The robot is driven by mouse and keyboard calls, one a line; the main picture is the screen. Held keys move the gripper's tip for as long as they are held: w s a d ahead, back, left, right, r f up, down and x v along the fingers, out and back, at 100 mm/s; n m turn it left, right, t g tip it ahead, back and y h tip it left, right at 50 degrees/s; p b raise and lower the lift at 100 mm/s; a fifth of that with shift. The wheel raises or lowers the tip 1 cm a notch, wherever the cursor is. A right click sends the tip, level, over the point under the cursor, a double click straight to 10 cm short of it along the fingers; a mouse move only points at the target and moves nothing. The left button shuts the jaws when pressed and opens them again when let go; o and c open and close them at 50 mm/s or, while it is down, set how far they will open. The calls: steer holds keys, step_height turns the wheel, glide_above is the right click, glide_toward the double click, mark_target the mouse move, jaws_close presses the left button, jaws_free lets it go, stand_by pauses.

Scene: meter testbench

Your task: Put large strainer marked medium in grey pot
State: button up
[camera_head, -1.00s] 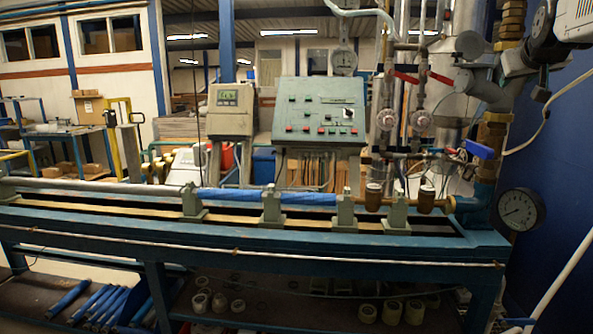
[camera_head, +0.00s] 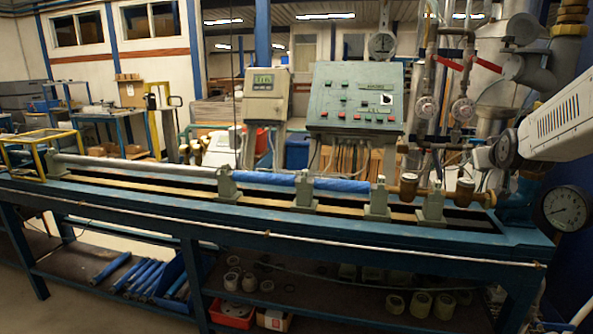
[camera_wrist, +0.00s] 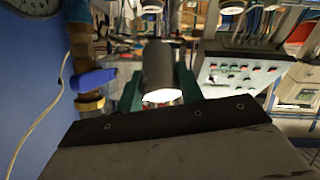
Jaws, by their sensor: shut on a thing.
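In the wrist view, a dark grey cylinder (camera_wrist: 160,68) with a bright white end stands between two green parts that look like the jaws of my gripper (camera_wrist: 159,93). The jaws appear shut on it. I see no marking on it, so I cannot tell if it is the strainer. A grey plate with a dark screwed edge fills the bottom of that view. In the head view my white arm reaches in from the right, and the gripper is not clear there. I cannot pick out a grey pot for certain in either view.
A blue testbench (camera_head: 150,213) with a pipe run and green clamps crosses the head view. Its lower shelf holds several round cups (camera_head: 395,303), blue tubes (camera_head: 145,275) and a red bin (camera_head: 230,316).

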steer(key=s+a+f+n+y, duration=0.2)
steer(key=a+f, duration=0.9)
steer(key=f, duration=0.5)
steer(key=s+a+f+n+y, duration=0.25)
steer(key=a+f, duration=0.85)
steer(key=f, duration=0.6)
steer(key=s+f, duration=0.5)
steer(key=f, duration=0.1)
steer(key=shift+s+f+t, duration=0.25)
steer(key=shift+f+t, duration=0.05)
steer(key=shift+t, duration=0.1)
steer(key=shift+a+m, duration=0.15)
steer(key=shift+m, duration=0.1)
